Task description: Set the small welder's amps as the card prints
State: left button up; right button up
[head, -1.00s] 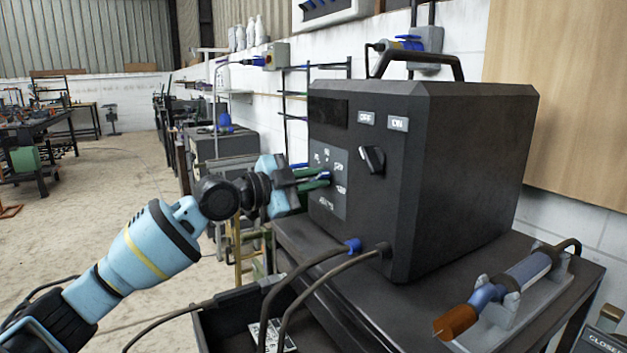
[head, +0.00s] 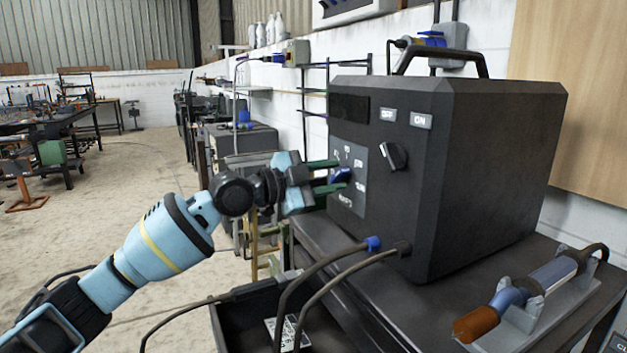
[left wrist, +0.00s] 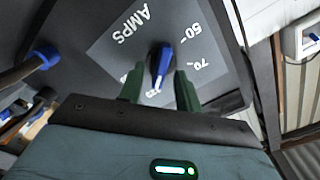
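The small welder (head: 490,180) is a dark box on a black cart. Its grey amps panel (head: 347,205) carries a blue knob (head: 341,175). In the left wrist view the knob (left wrist: 162,62) stands near AMPS, 50 and 70 marks; its lower end lies near a partly hidden mark. Its exact setting is unclear. My left gripper (head: 328,176) is open, its green fingers (left wrist: 158,90) apart on either side of the knob's lower end, without clear contact. A white printed card (head: 285,335) lies in a dark tray, unreadable. My right gripper is out of view.
A black selector (head: 393,156) sits below OFF and ON labels. Two cables (head: 325,268) leave the front low, below my left gripper. A torch (head: 525,290) rests in a holder on the cart at right. Open floor (head: 100,200) lies to the left.

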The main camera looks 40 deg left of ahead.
pick_arm(q)
jog(key=b+v, duration=0.2)
jog(key=v, duration=0.5)
jog(key=shift+d, duration=0.1)
dwell(0.5)
